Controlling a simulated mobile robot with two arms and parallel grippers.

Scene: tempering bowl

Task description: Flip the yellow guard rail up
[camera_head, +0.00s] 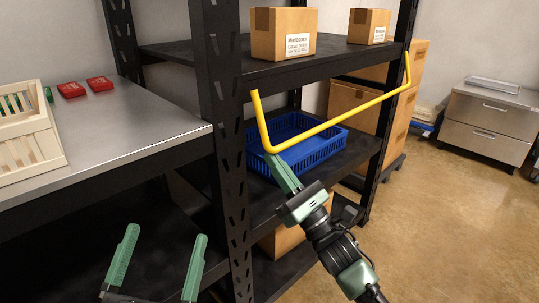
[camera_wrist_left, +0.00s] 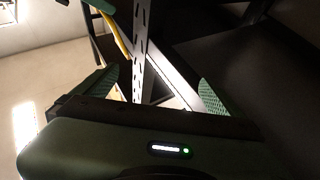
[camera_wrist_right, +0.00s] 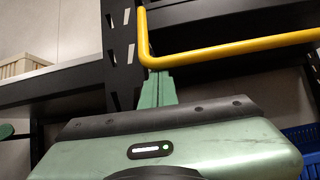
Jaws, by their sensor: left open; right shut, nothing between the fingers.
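The yellow guard rail (camera_head: 335,121) is a U-shaped bar on the front of the black shelf rack. Its ends sit near the upper shelf, and its long bar hangs lower, in front of the blue crate. My right gripper (camera_head: 274,162) is shut and empty, its tips at the rail's lower left corner. In the right wrist view the fingers (camera_wrist_right: 158,88) are just under the rail (camera_wrist_right: 235,49); I cannot tell whether they touch. My left gripper (camera_head: 164,236) is open and empty, low in front of the rack's left post. Part of the rail (camera_wrist_left: 117,34) shows in the left wrist view.
A blue crate (camera_head: 290,158) stands on the middle shelf behind the rail. Cardboard boxes (camera_head: 284,33) stand on the upper shelf (camera_head: 200,50). At left, a metal table (camera_head: 130,130) carries a cream crate (camera_head: 35,150) and red items (camera_head: 72,89).

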